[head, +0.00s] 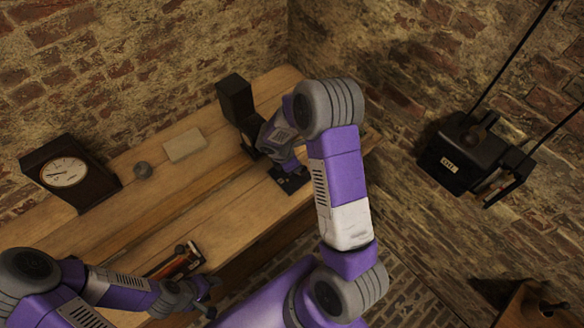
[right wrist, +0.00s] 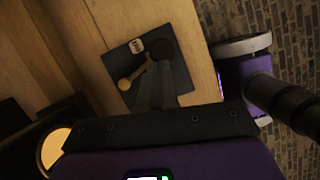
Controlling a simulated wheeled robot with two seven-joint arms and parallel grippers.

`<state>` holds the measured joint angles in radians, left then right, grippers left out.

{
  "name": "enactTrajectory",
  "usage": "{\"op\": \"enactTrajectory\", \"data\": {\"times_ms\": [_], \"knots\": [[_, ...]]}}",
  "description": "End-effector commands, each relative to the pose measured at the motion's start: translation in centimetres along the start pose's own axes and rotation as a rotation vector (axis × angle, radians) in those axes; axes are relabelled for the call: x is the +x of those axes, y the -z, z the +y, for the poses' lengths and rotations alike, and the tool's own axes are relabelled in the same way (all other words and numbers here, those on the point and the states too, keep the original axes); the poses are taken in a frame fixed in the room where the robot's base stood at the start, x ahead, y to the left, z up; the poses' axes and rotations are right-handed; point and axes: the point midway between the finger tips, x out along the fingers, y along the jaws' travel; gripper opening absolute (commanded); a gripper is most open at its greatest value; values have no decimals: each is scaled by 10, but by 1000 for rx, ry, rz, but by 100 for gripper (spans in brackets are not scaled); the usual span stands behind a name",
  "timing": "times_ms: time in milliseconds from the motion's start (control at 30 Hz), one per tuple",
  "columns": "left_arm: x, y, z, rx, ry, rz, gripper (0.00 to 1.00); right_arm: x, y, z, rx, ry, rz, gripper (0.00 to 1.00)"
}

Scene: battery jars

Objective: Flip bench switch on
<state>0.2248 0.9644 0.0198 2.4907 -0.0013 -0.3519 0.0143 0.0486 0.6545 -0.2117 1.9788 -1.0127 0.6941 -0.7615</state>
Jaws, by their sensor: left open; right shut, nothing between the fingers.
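The bench switch is a dark square plate (right wrist: 178,72) on the wooden bench, with a small pale label (right wrist: 136,46), a round dark pivot and a brass lever with a knobbed end (right wrist: 125,84). In the right wrist view the lever points left and slightly down. In the head view the plate (head: 291,184) shows partly, below my right gripper (head: 286,170). My right gripper is shut and empty, its fingers (right wrist: 158,92) over the plate beside the lever; I cannot tell if they touch it. My left gripper (head: 210,296) is open and empty near the bench's front edge.
A tall black box (head: 235,100) stands behind the switch. A red-and-dark object (head: 180,262) lies near my left gripper. A black labelled box (head: 458,155) is at the right wall.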

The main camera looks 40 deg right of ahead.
Motion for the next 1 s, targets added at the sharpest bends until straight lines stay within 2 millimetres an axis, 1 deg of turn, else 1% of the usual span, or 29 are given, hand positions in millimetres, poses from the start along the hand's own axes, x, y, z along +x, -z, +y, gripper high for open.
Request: {"op": "enactTrajectory", "data": {"times_ms": [267, 767, 867, 1000], "knots": [[1, 0, 0, 0, 0, 0, 54, 1, -3, 1, -50, -19, 1, 0], [1, 0, 0, 0, 0, 0, 54, 1, -3, 1, -52, -20, 1, 0], [-2, 0, 1, 0, 0, 0, 54, -2, -3, 1, -52, -20, 1, 0], [-9, 0, 4, 0, 0, 0, 54, -13, -4, 1, -52, -21, 1, 0]]}}
